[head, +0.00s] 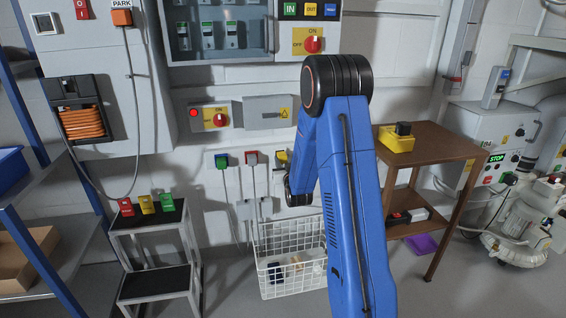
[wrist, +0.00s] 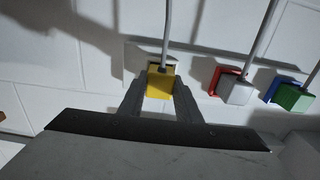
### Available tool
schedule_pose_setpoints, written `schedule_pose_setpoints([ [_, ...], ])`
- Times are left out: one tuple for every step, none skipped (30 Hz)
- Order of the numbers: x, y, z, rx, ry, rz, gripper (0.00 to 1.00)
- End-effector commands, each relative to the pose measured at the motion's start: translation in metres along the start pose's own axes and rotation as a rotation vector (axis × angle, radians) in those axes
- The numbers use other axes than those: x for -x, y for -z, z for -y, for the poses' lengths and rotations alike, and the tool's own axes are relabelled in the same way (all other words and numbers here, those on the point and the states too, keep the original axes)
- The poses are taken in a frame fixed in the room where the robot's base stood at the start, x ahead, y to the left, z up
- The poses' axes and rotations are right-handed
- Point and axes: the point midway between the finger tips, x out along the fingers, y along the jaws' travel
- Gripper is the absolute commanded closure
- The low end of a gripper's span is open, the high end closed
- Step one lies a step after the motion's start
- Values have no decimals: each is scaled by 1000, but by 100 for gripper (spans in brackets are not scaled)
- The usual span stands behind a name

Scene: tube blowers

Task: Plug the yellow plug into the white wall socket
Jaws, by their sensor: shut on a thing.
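The yellow plug (wrist: 161,82) sits between the two fingers of my gripper (wrist: 160,92) in the wrist view, close against the white wall. A grey cable runs from the plug. My gripper is shut on the plug. In the head view the yellow plug (head: 281,158) shows just left of my blue arm, which hides my gripper. I cannot make out a white socket behind the plug, and cannot tell whether the plug is seated or only near the wall.
Beside it, a grey plug (wrist: 236,91) is at a red socket and a green plug (wrist: 294,97) at a blue socket, both with cables. Below stands a white wire basket (head: 290,276). A brown table (head: 440,142) is on the right, a step stool (head: 150,222) on the left.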

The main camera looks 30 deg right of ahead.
Motion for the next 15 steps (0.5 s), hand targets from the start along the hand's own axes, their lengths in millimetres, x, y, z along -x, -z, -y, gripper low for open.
schedule_pose_setpoints([
  [-1,0,0,0,0,0,96],
  [-1,0,0,0,0,0,96],
  [-2,0,0,0,0,0,96],
  [-2,0,0,0,0,0,96],
  [-2,0,0,0,0,0,96],
  [-3,0,0,0,0,0,96],
  [-3,0,0,0,0,0,96],
  [-3,0,0,0,0,0,96],
  [-4,0,0,0,0,0,96],
  [-4,0,0,0,0,0,96],
  [-4,0,0,0,0,0,96],
  [-5,0,0,0,0,0,96],
  [-5,0,0,0,0,0,96],
  [-6,0,0,0,0,0,96],
  [-6,0,0,0,0,0,96],
])
